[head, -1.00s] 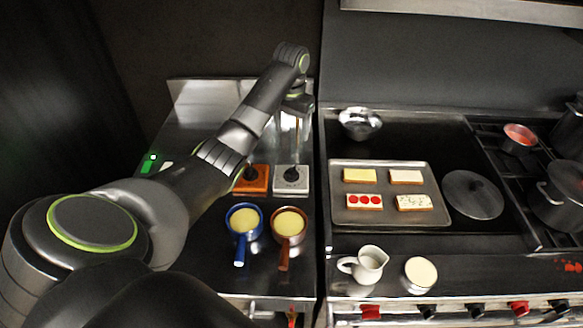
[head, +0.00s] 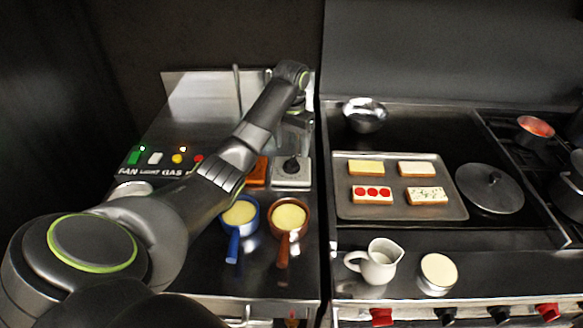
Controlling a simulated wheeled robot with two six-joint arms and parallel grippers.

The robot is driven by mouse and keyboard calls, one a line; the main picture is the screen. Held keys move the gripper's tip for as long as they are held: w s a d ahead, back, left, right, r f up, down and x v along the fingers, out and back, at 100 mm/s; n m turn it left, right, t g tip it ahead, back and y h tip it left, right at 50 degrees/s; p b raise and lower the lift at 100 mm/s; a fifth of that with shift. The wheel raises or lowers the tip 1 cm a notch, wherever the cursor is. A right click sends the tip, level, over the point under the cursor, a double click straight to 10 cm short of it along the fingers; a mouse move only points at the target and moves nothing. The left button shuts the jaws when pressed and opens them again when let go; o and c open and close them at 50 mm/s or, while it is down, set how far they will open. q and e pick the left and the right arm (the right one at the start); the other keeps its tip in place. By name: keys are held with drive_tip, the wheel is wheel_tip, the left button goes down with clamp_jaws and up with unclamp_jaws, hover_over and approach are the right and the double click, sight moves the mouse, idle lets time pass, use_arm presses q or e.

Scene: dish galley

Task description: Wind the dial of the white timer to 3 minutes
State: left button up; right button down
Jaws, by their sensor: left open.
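The white timer (head: 300,184) sits on the left steel counter, close to the seam with the stove. Its black dial (head: 291,166) faces up; its setting is too small to read. An orange timer (head: 257,173) stands just left of it, partly hidden behind my left arm. My left arm reaches over the counter from the left. Its gripper (head: 296,140) hangs below the wrist, behind and above the white timer, open and apparently empty. Its fingertips are hard to make out, and I see no contact with the dial. My right gripper is not in view.
A blue pan (head: 240,213) and a copper pan (head: 290,217) stand in front of the timers. Labelled buttons (head: 177,158) lie to the left, partly behind my arm. A tray (head: 345,205) of toasts, a white jug (head: 377,265) and a lid (head: 489,188) are on the right.

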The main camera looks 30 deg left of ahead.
sight(292, 159)
use_arm(q)
wheel_tip(292, 159, down, 4)
drive_tip(key=b, duration=0.2)
drive_tip(key=shift+r+b, duration=0.1)
drive_tip(key=shift+b, duration=0.2)
drive_tip(key=shift+f+p, duration=0.5)
drive_tip(key=shift+f, duration=0.6)
drive_tip(key=c, duration=1)
